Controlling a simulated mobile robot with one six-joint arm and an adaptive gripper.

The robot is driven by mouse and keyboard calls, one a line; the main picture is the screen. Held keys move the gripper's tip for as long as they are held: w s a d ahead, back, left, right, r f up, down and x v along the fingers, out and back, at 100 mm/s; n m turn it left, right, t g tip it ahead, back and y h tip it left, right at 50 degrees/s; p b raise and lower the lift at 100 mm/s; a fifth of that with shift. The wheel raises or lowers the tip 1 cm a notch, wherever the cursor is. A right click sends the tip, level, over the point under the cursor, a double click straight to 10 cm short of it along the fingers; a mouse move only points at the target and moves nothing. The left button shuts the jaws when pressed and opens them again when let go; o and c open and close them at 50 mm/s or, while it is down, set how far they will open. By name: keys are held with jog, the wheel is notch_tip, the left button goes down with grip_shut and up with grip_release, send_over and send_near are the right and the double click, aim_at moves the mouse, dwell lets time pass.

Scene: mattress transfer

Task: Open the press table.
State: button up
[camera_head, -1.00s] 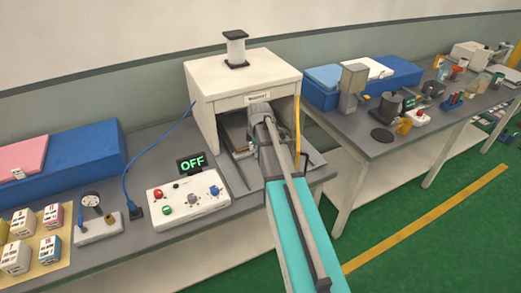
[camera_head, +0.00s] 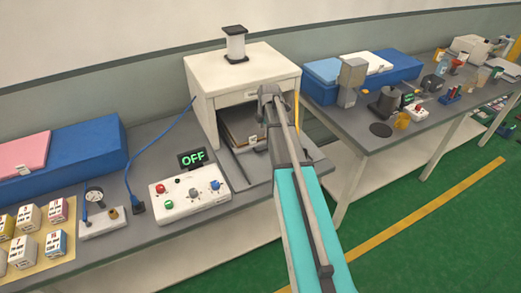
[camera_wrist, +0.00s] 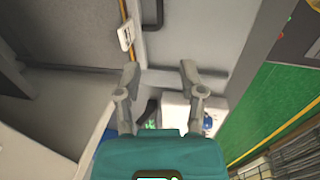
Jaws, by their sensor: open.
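The press (camera_head: 215,85) is a white box with an open front on the grey bench in the head view. A dark bar (camera_wrist: 150,12) shows beyond the fingertips. In the head view my arm covers the right part of the opening and hides the fingertips.
A white control box (camera_head: 190,192) with coloured knobs stands in front of the press at left, beside a display (camera_head: 193,158) reading OFF. A blue cable runs left of the press. A second bench (camera_head: 355,148) stands to the right.

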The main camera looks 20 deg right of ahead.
aim_at(261, 151)
jog(key=shift+w+a+f+b, duration=0.1)
jog(key=shift+w+f+b, duration=0.3)
jog(key=shift+f+b, duration=1.85)
jog(key=shift+w+d+f+b, duration=0.1)
jog(key=shift+w+f+b, duration=0.35)
jog(key=shift+f+b, duration=1.75)
jog(key=shift+w+a+f+b, duration=0.1)
jog(key=shift+w+f+b, duration=0.3)
jog(key=shift+f+b, duration=1.85)
grip_shut()
